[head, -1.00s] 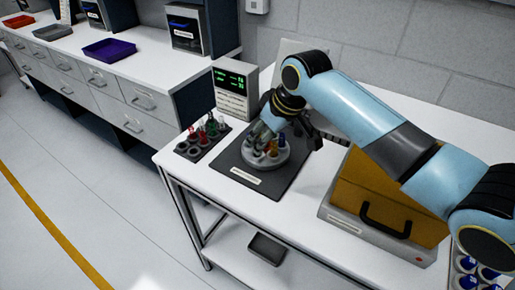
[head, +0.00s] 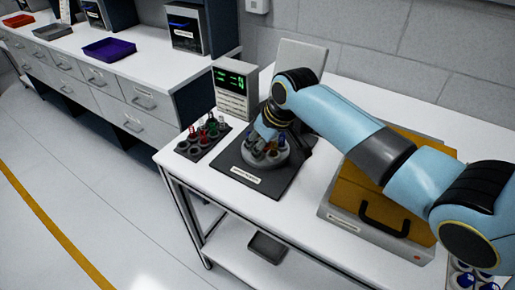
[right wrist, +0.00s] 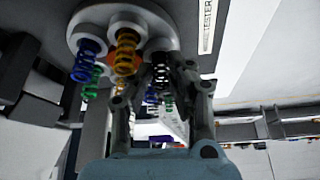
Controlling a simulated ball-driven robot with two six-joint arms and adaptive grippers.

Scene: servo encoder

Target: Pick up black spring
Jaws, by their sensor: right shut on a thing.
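The round grey holder (head: 272,161) stands on a dark mat and carries colored springs. My right gripper (head: 264,150) reaches down over it in the head view. In the right wrist view the black spring (right wrist: 161,71) is between the fingers of my right gripper (right wrist: 159,76), which is shut on it. The spring's base is at the edge of the holder, which also shows there (right wrist: 100,14). An orange-yellow spring (right wrist: 127,52) and a blue spring (right wrist: 87,60) stand close beside the fingers. In the head view the black spring is hidden. My left gripper is not in view.
A rack of colored springs (head: 203,137) is left of the mat. A box with a green display (head: 235,91) stands behind. An orange case (head: 385,195) is on the right of the table. The white table's front edge is close to the mat.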

